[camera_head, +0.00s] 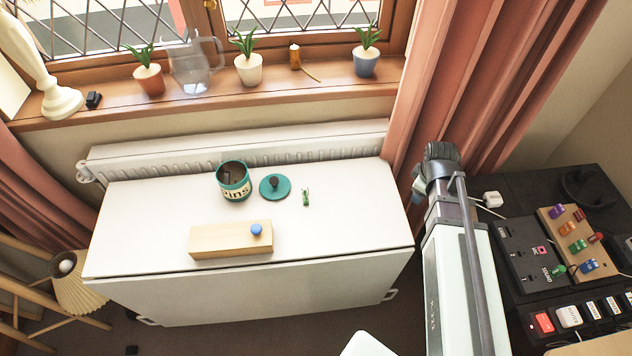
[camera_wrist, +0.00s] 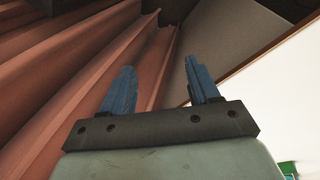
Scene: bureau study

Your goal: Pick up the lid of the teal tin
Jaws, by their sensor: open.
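The teal tin (camera_head: 233,187) stands open on the white table in the head view, with a cream label reading "ins" in part. Its teal lid (camera_head: 266,190) lies flat on the table just right of the tin, apart from it, with a dark knob (camera_head: 275,181) on top. In the wrist view my gripper (camera_wrist: 160,85) has its two blue fingers spread apart with nothing between them. It points toward the pink curtain, away from the table. In the head view my arm rises at the right, and the fingers are not clearly seen there. The tin and lid are not visible in the wrist view.
A wooden block (camera_head: 222,241) with a blue knob (camera_head: 257,229) lies at the table's front. A small green object (camera_head: 306,197) lies right of the lid. Behind are a radiator (camera_head: 330,143) and potted plants on the sill. The table's right side is clear.

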